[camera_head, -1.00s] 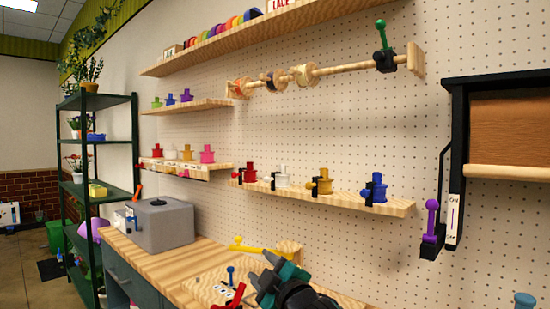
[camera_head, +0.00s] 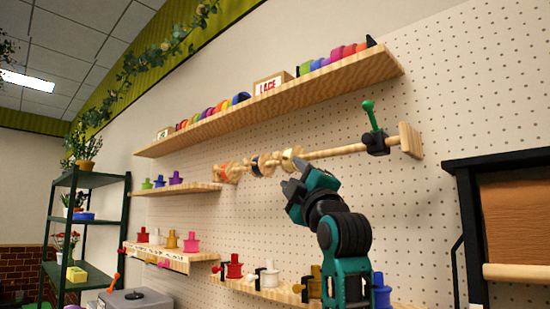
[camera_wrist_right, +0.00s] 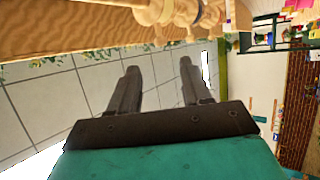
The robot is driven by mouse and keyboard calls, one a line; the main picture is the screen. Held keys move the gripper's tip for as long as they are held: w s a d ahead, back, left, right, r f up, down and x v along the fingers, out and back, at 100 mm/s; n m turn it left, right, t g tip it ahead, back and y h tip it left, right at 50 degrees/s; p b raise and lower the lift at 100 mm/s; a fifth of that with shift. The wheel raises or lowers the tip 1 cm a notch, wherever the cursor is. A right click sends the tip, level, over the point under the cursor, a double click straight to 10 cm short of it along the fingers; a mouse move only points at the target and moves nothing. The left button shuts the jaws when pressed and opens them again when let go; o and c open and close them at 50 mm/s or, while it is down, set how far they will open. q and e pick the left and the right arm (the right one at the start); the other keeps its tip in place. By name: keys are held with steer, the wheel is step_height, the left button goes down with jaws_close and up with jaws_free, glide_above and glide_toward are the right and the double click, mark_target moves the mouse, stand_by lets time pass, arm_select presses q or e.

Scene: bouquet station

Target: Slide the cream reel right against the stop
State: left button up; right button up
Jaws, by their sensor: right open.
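The cream reel (camera_head: 291,158) hangs on a wooden rod (camera_head: 340,151), rightmost of the reels there. The stop, a black block (camera_head: 376,143) with a green handle, sits on the rod further right, with bare rod between them. My right gripper (camera_head: 295,180) is raised close to the cream reel, just below it in the head view. Its jaws are apart and empty in the right wrist view (camera_wrist_right: 158,66), where the rod and reels run along the top edge, outside the fingers. My left gripper is not in view.
A dark-banded reel (camera_head: 263,164) and an orange reel (camera_head: 226,172) sit left on the rod. A wooden end block (camera_head: 411,140) closes the right end. A long shelf (camera_head: 280,100) with colored spools runs above. A lower shelf (camera_head: 270,290) holds colored pegs.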

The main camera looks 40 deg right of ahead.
mark_target(279, 158)
steer(key=p+x, duration=0.3)
steer(key=x, duration=0.9)
steer(key=shift+w+p, duration=0.15)
steer(key=shift+p, duration=0.2)
jaws_close()
